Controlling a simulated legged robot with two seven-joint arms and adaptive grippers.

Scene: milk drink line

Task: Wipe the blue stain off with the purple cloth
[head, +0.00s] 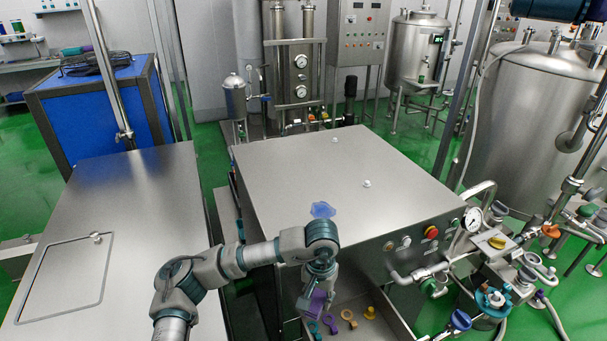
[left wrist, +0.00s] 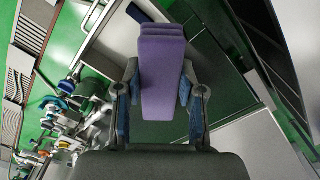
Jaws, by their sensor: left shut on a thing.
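A blue stain (head: 322,210) lies on the steel top of the machine, near its front left edge. My left gripper (head: 312,306) is in front of that machine, lower than its top, over an open tray. It is shut on the purple cloth (head: 318,302), which looks folded. In the left wrist view the cloth (left wrist: 162,75) stands between the two fingers (left wrist: 160,95). The cloth is apart from the stain. My left forearm passes just in front of the stain. My right gripper is not in view.
The machine top (head: 290,165) is mostly clear, with two small white knobs. The tray (head: 385,310) holds several small coloured parts, among them a yellow one (head: 369,313). Valves and a gauge (head: 472,219) stick out at the right. Another steel table (head: 130,200) stands at left.

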